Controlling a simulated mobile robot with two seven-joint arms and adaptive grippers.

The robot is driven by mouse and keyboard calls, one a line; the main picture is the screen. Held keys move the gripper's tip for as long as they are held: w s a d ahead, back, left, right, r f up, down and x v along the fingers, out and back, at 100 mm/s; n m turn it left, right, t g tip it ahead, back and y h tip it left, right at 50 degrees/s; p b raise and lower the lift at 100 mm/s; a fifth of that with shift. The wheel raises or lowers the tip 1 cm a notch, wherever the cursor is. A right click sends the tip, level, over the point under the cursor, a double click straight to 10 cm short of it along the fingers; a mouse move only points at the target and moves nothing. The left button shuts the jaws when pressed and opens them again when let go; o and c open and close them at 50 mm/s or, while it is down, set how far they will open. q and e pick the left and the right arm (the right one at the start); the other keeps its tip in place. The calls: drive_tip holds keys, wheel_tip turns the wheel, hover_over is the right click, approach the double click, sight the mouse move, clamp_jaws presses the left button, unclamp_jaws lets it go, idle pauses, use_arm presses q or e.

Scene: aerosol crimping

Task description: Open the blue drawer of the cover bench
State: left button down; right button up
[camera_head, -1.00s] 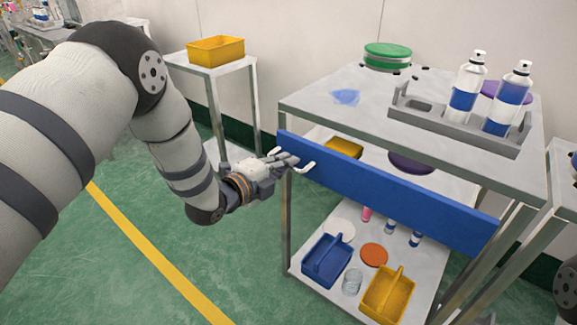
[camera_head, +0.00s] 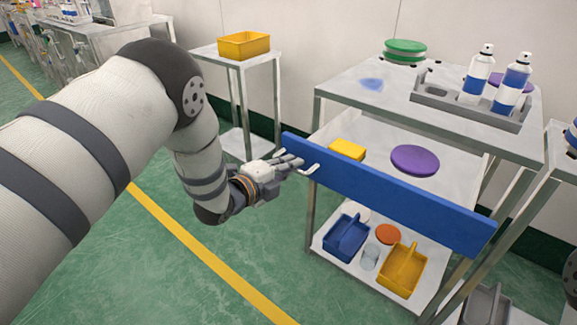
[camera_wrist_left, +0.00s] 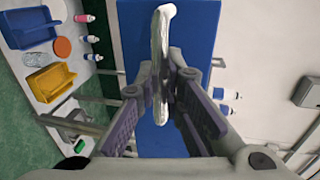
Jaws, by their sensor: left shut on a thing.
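The blue drawer (camera_head: 400,198) of the cover bench (camera_head: 345,84) stands pulled out. Its long front is well clear of the bench top's edge. A yellow item (camera_head: 347,149) and a purple disc (camera_head: 414,160) show behind the front. My left gripper (camera_head: 299,165) is shut on the drawer's white handle (camera_head: 312,170), near the front's left end. In the left wrist view, the fingers (camera_wrist_left: 172,85) close around the white handle (camera_wrist_left: 161,35) before the blue front (camera_wrist_left: 197,40). My right gripper is out of view.
Spray cans (camera_head: 476,75) stand in a grey rack (camera_head: 440,97) on the bench top, near a green lid (camera_head: 405,50). The lower shelf holds a blue caddy (camera_head: 346,237) and a yellow caddy (camera_head: 402,270). A side table with a yellow bin (camera_head: 244,45) stands behind. Green floor lies open at left.

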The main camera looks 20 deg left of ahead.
use_arm(q)
drive_tip(key=c, duration=1.7)
unclamp_jaws()
drive_tip(key=v, duration=1.2)
drive_tip(key=shift+d, duration=0.1)
